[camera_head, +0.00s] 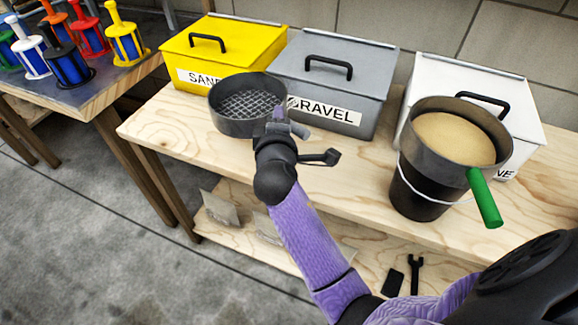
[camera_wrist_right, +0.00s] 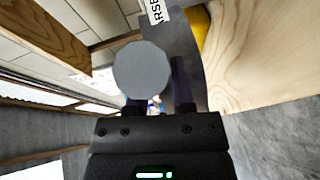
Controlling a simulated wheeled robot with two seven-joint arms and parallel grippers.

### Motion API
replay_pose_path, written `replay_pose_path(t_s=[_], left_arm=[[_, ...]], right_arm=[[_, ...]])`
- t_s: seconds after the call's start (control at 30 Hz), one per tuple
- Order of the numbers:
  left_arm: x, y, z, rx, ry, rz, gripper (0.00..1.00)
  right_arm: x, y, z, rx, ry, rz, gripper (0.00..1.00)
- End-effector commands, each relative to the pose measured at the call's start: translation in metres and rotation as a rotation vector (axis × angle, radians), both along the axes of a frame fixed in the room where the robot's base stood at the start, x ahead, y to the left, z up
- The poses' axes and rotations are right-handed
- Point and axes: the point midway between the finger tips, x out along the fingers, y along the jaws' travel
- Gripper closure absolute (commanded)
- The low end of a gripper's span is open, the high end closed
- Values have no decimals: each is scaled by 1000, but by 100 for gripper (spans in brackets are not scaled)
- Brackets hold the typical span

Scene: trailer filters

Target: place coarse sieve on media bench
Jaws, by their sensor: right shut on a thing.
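The coarse sieve (camera_head: 238,127) is a round dark grey pan with a wire mesh floor. It is level at the left part of the wooden media bench (camera_head: 170,122), in front of the yellow and grey bins. I cannot tell whether its underside touches the bench. My right gripper (camera_head: 281,127) is shut on the sieve's handle at its right side. In the right wrist view the grey handle end (camera_wrist_right: 142,70) shows between the fingers, and the sieve wall bears a partly visible label ending in "ARSE". My left gripper is not in view.
A yellow bin (camera_head: 235,38), a grey gravel bin (camera_head: 335,65) and a white bin (camera_head: 425,75) line the bench's back. A green-handled sieve (camera_head: 483,198) with sand sits on a black bucket (camera_head: 420,198) at right. Coloured filters (camera_head: 127,45) stand on another table at left.

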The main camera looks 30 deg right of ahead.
Motion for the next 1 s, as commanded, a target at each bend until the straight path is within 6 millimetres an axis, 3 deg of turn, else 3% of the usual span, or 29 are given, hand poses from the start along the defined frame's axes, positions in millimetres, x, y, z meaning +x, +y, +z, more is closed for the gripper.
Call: replay_pose_path(t_s=[0.23, 0.47, 0.8, 0.83, 0.97, 1.0], left_arm=[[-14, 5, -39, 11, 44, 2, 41], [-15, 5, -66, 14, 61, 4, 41], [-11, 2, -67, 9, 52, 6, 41], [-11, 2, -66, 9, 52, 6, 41], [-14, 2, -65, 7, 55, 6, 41], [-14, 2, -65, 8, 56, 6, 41]], right_arm=[[1, 0, -62, 0, 6, -3, 100], [1, 0, -104, 0, 4, -3, 100], [1, 0, -103, -1, -1, -2, 100], [1, 0, -103, -1, 0, -3, 63], [1, 0, -102, -1, 0, -3, 36], [1, 0, -102, -1, -1, -2, 35]])
